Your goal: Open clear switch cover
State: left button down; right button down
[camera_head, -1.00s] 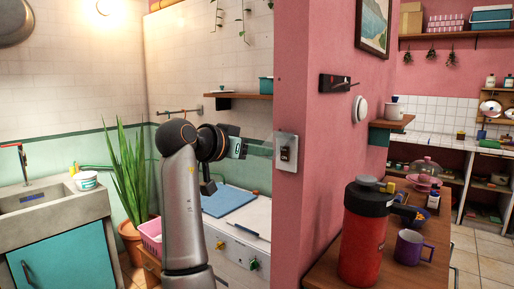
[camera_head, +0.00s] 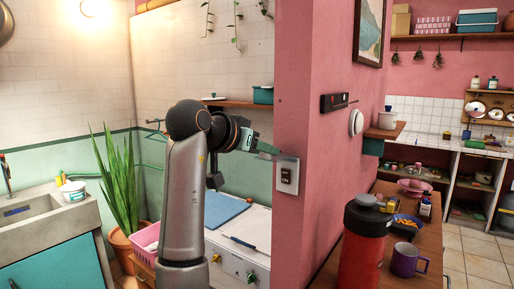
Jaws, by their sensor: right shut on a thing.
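The switch (camera_head: 287,176) is a pale plate with a dark rocker and an "ON" label, on the edge of the pink wall in the middle of the view. My right gripper (camera_head: 268,149) is at the plate's upper left edge, with its fingers closed together there. It is shut on the clear switch cover, which is too thin and transparent to make out separately from the fingertips. The plate's face with the rocker is in plain sight. My left gripper is not in view.
A red flask (camera_head: 364,245) and a purple mug (camera_head: 408,260) stand on a wooden counter (camera_head: 428,238) at the right. A black hook rail (camera_head: 336,101) is on the pink wall.

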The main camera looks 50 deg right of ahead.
jog(key=shift+d, duration=0.1)
jog(key=shift+c, duration=2.4)
grip_release()
jog(key=w+b+v, duration=0.1)
jog(key=v, duration=1.1)
jog(key=shift+s+a, duration=0.25)
jog(key=shift+s, duration=0.3)
